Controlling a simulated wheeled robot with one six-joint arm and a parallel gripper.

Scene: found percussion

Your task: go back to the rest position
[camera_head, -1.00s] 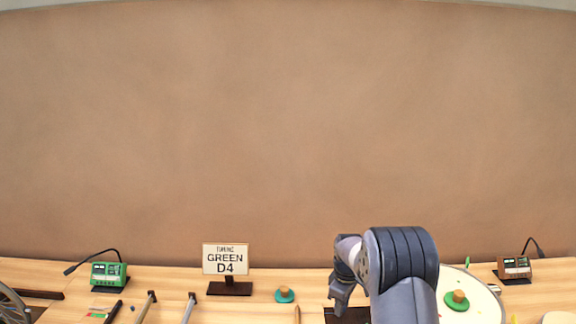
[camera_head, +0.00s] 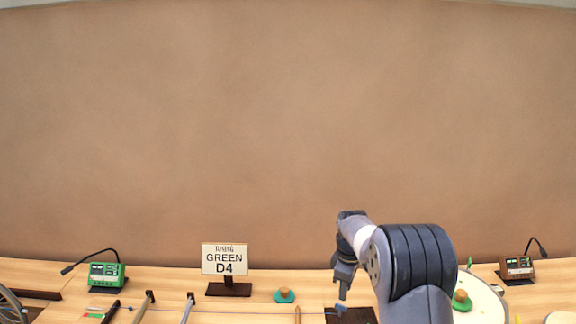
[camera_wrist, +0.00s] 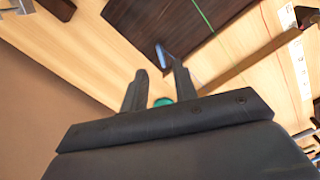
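My gripper (camera_head: 344,287) is raised above the table at the right of centre in the head view, its fingers pointing down. In the wrist view my gripper (camera_wrist: 160,82) shows two dark fingers spread apart with nothing between the tips. A teal disc with a tan knob (camera_head: 285,295) stands on the table left of my gripper; a teal patch (camera_wrist: 163,102) shows beyond the fingers in the wrist view. A dark board (camera_wrist: 172,25) lies on the table past the fingertips, with a small blue-grey piece (camera_wrist: 163,54) on it.
A sign reading GREEN D4 (camera_head: 225,259) stands on the table. A green device (camera_head: 106,275) is at left, a brown one (camera_head: 517,268) at right. A round cream drum-like disc (camera_head: 487,305) bears a green knobbed piece (camera_head: 462,300). Bars (camera_head: 188,307) lie at front left.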

